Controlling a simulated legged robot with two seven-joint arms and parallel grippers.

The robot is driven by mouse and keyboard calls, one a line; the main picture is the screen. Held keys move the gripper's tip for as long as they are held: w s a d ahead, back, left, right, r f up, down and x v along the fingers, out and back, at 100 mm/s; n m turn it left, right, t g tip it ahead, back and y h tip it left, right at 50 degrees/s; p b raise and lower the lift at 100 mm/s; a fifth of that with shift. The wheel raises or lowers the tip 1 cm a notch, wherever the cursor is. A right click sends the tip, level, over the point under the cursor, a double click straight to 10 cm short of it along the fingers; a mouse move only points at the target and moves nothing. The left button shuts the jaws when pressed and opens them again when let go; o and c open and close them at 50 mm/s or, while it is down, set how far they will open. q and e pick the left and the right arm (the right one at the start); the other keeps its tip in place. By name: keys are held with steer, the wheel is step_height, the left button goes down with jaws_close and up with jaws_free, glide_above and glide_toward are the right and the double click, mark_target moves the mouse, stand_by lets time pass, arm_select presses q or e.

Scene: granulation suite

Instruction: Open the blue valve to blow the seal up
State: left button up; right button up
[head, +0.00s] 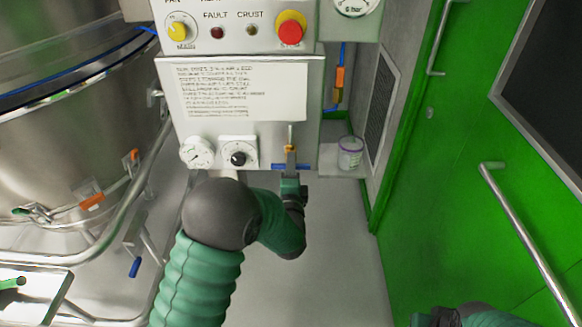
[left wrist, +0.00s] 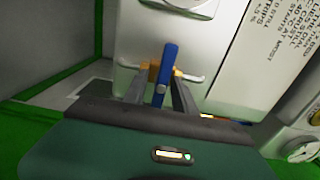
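The blue valve handle (head: 278,166) lies crosswise on a brass-coloured fitting at the lower right of the white control panel (head: 248,140). In the left wrist view the blue handle (left wrist: 168,65) stands between the fingers. My left gripper (head: 290,176) reaches up to the valve from below and hides part of it. In the left wrist view its two fingers (left wrist: 160,88) are apart, one on each side of the handle, with gaps visible. My right gripper (head: 443,317) shows only partly at the bottom edge; its fingers are not clear.
A dial (head: 196,153) and a black knob (head: 238,158) sit left of the valve. A lidded tub (head: 350,152) stands on a small shelf to the right. A steel vessel (head: 70,150) with rails is at left, a green door (head: 470,150) at right. The floor below is clear.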

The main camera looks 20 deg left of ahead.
arm_select(q)
jaws_close()
steer(key=shift+f+n, duration=0.1)
steer(key=shift+n, duration=0.2)
steer(key=n, duration=0.2)
steer(key=shift+n+p, duration=0.3)
steer(key=shift+p, duration=0.1)
steer(key=n, duration=0.4)
steer(key=shift+f+n, duration=0.1)
steer(key=shift+n, duration=0.2)
steer(key=n, duration=0.5)
steer(key=shift+s+f, duration=0.1)
steer(key=shift+f, duration=0.05)
steer(key=shift+n+b, duration=0.5)
steer(key=shift+n, duration=2)
